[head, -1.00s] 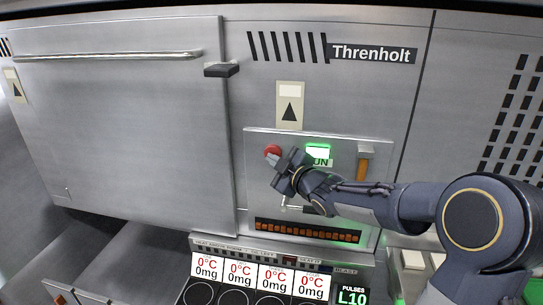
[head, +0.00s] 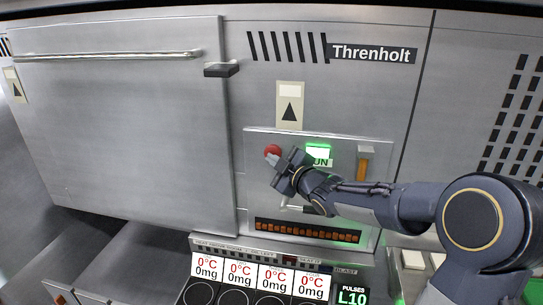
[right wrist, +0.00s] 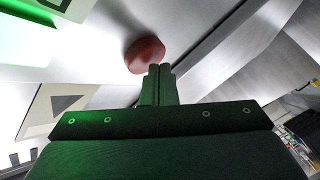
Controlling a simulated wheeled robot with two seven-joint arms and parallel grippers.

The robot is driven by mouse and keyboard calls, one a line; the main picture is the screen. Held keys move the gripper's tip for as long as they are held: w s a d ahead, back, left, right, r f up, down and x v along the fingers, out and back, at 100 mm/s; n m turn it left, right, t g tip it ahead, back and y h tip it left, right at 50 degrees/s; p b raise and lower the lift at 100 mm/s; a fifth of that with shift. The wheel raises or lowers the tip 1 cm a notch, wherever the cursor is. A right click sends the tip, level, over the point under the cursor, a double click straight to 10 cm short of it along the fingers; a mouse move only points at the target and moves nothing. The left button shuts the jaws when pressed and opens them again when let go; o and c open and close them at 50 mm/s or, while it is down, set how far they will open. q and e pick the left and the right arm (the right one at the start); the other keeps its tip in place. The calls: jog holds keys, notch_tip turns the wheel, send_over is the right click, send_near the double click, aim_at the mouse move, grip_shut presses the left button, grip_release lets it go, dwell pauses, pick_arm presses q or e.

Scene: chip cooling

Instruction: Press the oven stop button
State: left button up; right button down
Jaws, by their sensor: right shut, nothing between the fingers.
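The red stop button (head: 273,152) is a round knob on the oven's control panel (head: 262,190), left of a lit green indicator (head: 318,152). My right gripper (head: 275,170) is shut and empty, with its tips at the button. In the right wrist view the red button (right wrist: 144,54) is just beyond the closed fingertips (right wrist: 160,70), which overlap its lower edge. I cannot tell whether they touch it. The green light (right wrist: 25,35) glows at the upper left there. My left gripper is not in view.
An orange-handled lever (head: 362,168) is on the panel's right side. The oven door (head: 120,130) with its long handle (head: 110,56) is shut at left. Below are heating plates with readouts (head: 240,272). My right arm crosses in front of the panel's right part.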

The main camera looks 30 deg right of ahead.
jog(key=shift+w+d, duration=0.15)
jog(key=shift+w+d+r, duration=0.1)
jog(key=shift+d, duration=0.05)
dwell(0.4)
